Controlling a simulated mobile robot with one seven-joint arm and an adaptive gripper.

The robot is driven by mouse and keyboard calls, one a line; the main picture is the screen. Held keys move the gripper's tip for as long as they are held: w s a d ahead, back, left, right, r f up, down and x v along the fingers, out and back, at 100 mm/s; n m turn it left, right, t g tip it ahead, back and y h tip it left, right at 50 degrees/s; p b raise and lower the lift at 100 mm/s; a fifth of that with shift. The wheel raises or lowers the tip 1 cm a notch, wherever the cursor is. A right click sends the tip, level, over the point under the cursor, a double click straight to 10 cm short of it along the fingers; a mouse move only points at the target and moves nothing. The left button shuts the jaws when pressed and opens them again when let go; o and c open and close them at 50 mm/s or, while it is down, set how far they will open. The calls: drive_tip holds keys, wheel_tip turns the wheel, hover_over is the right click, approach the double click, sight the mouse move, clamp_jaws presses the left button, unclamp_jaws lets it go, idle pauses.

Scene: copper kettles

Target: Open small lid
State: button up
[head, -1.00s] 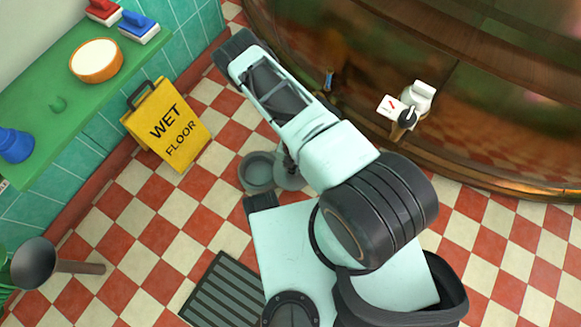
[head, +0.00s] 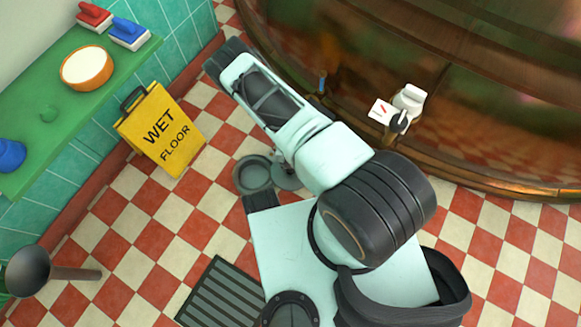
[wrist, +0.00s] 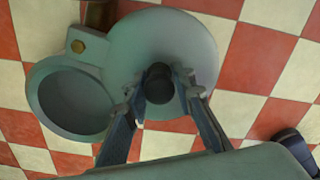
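The small lid (wrist: 185,35) is a round grey-green disc with a dark knob (wrist: 160,82), seen in the wrist view. It lies swung aside beside a round grey opening with a raised rim (wrist: 40,115), joined by a hinge piece with a brass bolt (wrist: 77,46). In the head view the rim (head: 240,180) is left of the lid (head: 290,178), which my arm partly covers. My gripper (wrist: 160,88) has one finger on each side of the knob, the tips appearing to touch it. My gripper is hidden behind my arm in the head view.
A large copper kettle (head: 480,120) fills the upper right, with a white fitting (head: 408,98) at its side. A yellow wet-floor sign (head: 160,130) stands at left, near a green shelf (head: 60,110). A floor grate (head: 222,292) lies below.

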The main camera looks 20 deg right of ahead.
drive_tip(key=shift+o, duration=1.1)
drive_tip(key=shift+r, duration=0.1)
wheel_tip(320, 180, up, 12)
